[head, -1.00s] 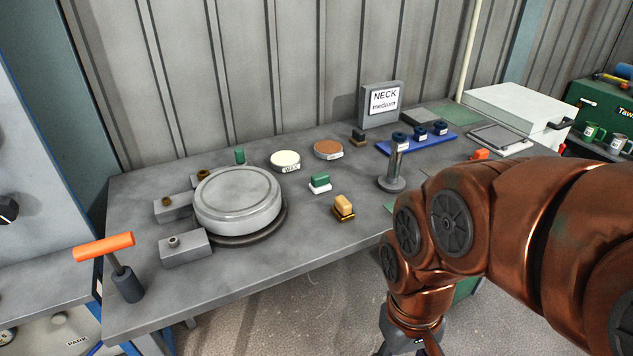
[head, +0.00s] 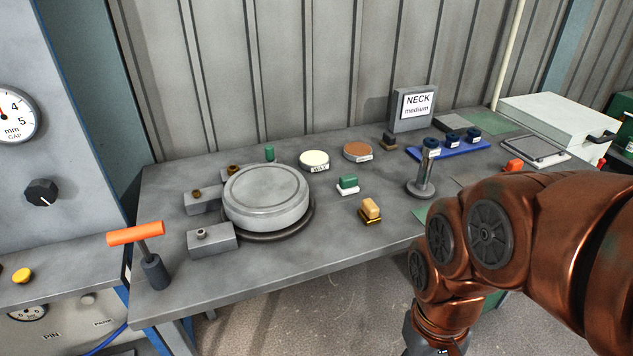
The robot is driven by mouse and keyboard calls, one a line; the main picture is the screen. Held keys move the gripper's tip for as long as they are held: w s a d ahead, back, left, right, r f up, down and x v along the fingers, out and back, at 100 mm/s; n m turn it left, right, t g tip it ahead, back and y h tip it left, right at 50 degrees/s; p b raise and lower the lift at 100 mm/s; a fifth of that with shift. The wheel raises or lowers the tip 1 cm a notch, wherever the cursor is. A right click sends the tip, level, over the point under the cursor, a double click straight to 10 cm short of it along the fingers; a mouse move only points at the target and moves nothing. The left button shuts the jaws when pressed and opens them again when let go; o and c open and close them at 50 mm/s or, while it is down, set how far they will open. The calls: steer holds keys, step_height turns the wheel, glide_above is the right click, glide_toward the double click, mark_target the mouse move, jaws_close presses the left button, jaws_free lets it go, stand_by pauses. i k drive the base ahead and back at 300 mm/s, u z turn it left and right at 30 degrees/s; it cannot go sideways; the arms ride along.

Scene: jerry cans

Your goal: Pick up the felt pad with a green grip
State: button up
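A small pad with a green grip and a white base (head: 348,186) stands on the grey workbench (head: 300,262), right of the large round grey drum. It looks like the felt pad with the green grip. A similar block with a tan grip and a yellowish base (head: 370,211) stands nearer the front edge. My copper-coloured arm comes in from the right and bends down in front of the bench. My gripper is below the picture's bottom edge, so its fingers are hidden.
The round drum (head: 266,197) and an orange-handled tool (head: 136,236) stand to the left. A WAX tin (head: 314,160) and a brown tin (head: 357,151) lie behind the pad. A metal post (head: 424,178) stands to its right. The bench front between is clear.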

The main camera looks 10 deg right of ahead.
mark_target(347, 185)
steer(key=z, duration=1.1)
steer(key=i, duration=0.85)
steer(key=u, duration=2.8)
